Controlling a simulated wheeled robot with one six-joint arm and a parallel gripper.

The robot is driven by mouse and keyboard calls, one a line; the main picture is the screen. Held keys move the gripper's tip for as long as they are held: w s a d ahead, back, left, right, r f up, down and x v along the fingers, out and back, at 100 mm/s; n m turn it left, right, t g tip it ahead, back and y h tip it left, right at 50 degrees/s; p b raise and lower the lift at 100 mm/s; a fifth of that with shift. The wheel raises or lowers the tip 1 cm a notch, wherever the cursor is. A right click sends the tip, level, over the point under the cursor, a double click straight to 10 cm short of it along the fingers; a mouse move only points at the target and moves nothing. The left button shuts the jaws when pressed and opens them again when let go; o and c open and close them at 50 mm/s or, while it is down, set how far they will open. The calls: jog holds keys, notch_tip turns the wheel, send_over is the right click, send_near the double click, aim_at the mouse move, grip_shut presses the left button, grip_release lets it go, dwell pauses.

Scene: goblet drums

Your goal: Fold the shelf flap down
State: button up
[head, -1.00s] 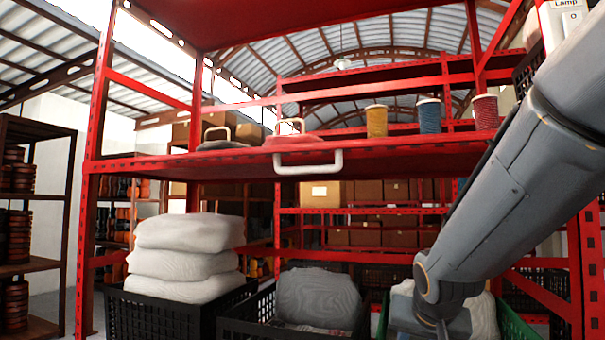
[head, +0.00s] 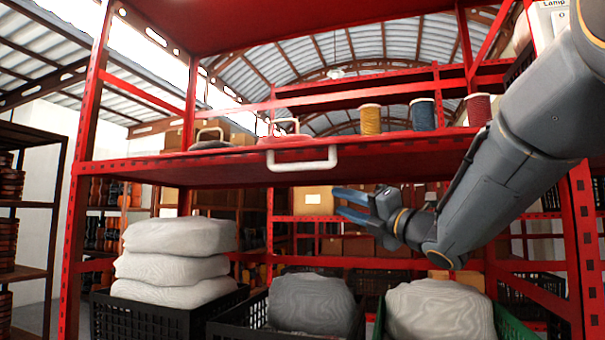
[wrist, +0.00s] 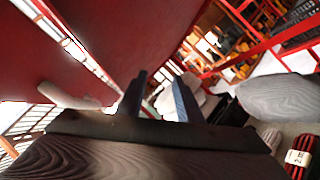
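The shelf flap (head: 220,172) is a red panel of the rack, seen from below and looking roughly level. A white handle (head: 303,161) is on its front edge; the handle also shows at the left in the wrist view (wrist: 68,97). My gripper (head: 338,202) is below and to the right of the handle in the head view, fingers pointing left. Its two fingers are apart with nothing between them, as the wrist view also shows (wrist: 160,80). It is clear of the handle. The flap's hinge cannot be made out.
Spools, yellow (head: 370,120), blue (head: 423,115) and red (head: 478,109), stand on the shelf above, beside round lidded items with handles (head: 209,141). Below are crates with white sacks (head: 175,262), a grey sack (head: 310,303) and a pale sack (head: 440,310). Red uprights (head: 84,200) flank the rack.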

aim_at(299, 166)
jog(key=s+a+r+n+g+y, duration=0.2)
jog(key=s+n+g+y, duration=0.25)
jog(key=n, duration=0.45)
jog(key=s+a+r+n+g+y, duration=0.3)
jog(key=s+n+g+y, duration=0.15)
jog(key=n, duration=0.45)
jog(key=shift+h, duration=0.3)
jog(key=p+x, duration=0.3)
jog(key=x, duration=0.4)
jog(key=shift+s, duration=0.1)
grip_shut()
